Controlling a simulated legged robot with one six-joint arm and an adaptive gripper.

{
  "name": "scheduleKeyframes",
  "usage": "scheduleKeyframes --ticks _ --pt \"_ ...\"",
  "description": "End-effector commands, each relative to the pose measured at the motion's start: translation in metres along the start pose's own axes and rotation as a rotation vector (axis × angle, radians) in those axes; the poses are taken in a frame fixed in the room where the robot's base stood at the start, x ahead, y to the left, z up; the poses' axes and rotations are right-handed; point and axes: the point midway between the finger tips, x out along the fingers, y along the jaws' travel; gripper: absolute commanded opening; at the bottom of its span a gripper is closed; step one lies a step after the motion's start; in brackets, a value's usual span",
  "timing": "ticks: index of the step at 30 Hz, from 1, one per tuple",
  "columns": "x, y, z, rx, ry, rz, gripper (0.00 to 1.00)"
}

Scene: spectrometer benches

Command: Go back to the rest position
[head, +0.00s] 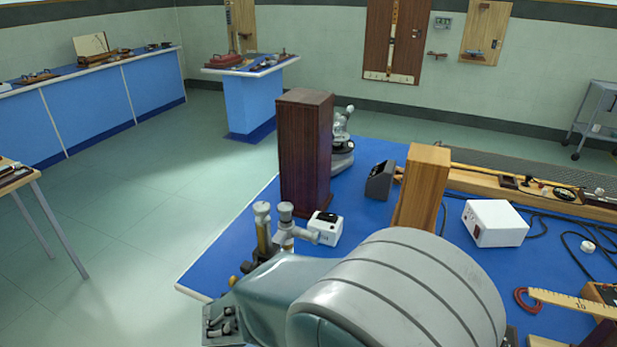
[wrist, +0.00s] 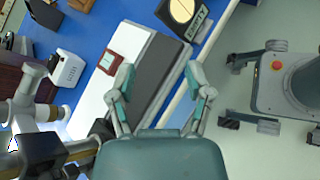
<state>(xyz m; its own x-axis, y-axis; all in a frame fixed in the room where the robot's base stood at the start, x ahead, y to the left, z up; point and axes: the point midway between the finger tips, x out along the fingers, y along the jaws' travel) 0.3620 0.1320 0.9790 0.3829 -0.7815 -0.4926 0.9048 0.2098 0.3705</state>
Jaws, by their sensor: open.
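My gripper (wrist: 160,82) shows in the wrist view with its two grey-green fingers spread wide apart and nothing held between them. Beyond the fingers a flat white and dark grey panel (wrist: 150,72) with a small red-framed label lies on the blue bench top (wrist: 85,30). I cannot tell whether the fingers touch it.
On the blue bench stand a dark wooden block (head: 303,150), a lighter wooden block (head: 420,190), a white box (head: 495,222) and a brass and grey instrument (head: 285,225). A round dial sign (wrist: 183,12) is near the bench edge. Open floor (head: 130,215) lies left.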

Motion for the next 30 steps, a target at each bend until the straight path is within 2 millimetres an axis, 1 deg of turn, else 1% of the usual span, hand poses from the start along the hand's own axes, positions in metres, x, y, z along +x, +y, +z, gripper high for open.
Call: scheduleKeyframes --ticks 1,3,7,12,17,21,27,30 --pt "0.007 -0.003 0.019 0.08 0.034 -0.067 0.65" --pt "0.014 -0.01 0.038 0.182 0.082 -0.152 0.65" --pt "0.023 -0.025 0.07 0.382 0.172 -0.298 0.65" --pt "0.027 -0.044 0.105 0.657 0.291 -0.46 0.65" --pt "0.025 -0.059 0.133 0.93 0.407 -0.582 0.65" --pt "0.018 -0.07 0.155 1.179 0.51 -0.661 0.65" --pt "0.006 -0.079 0.183 1.515 0.651 -0.723 0.65" --pt "0.002 -0.081 0.192 1.626 0.701 -0.733 0.65"
